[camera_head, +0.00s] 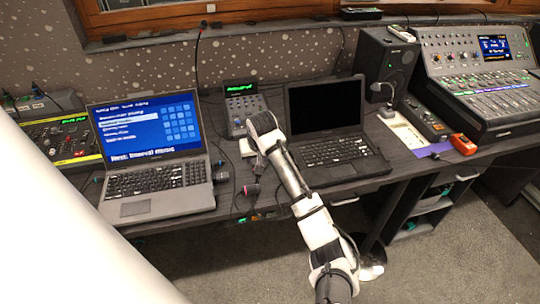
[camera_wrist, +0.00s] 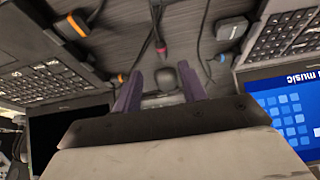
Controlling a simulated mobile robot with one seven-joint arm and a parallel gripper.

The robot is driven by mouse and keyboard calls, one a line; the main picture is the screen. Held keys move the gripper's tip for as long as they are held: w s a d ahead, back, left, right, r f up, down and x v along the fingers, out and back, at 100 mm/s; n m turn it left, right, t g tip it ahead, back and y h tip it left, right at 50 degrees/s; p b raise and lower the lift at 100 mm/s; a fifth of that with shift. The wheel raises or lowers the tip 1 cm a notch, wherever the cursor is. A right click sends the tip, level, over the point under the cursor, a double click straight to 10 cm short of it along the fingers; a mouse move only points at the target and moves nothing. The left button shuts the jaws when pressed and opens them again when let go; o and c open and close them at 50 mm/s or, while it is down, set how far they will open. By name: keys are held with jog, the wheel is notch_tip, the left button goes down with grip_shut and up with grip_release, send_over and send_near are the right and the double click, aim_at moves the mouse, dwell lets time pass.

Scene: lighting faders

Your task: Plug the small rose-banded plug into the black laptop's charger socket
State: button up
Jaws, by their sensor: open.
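The small rose-banded plug (camera_wrist: 161,47) hangs on a dark cable in the wrist view, ahead of my fingertips and between the two laptops. A pinkish plug in the head view (camera_head: 251,189) seems to be the same one, near the desk's front edge. My gripper (camera_wrist: 160,78) is open, its two purple fingers apart with nothing between them. In the head view my gripper (camera_head: 256,160) is over the desk left of the black laptop (camera_head: 335,150). This laptop's dark screen also shows in the wrist view (camera_wrist: 65,137). I cannot make out its charger socket.
Orange-banded connectors (camera_wrist: 72,27) and (camera_wrist: 121,77) and loose cables lie nearby. The blue-screen laptop (camera_head: 150,130) stands left, with a dark block (camera_head: 220,174) beside it. A small keypad device (camera_head: 243,104) stands behind my gripper. A speaker (camera_head: 385,65) and mixer (camera_head: 480,75) stand right.

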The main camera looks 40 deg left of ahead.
jog(key=b+x, duration=0.6)
jog(key=x, duration=0.3)
jog(key=shift+s+a, duration=0.1)
jog(key=shift+c, duration=0.4)
grip_shut()
jog(key=shift+r+p, duration=2.35)
jog(key=shift+r, duration=0.25)
jog(key=shift+f, duration=0.1)
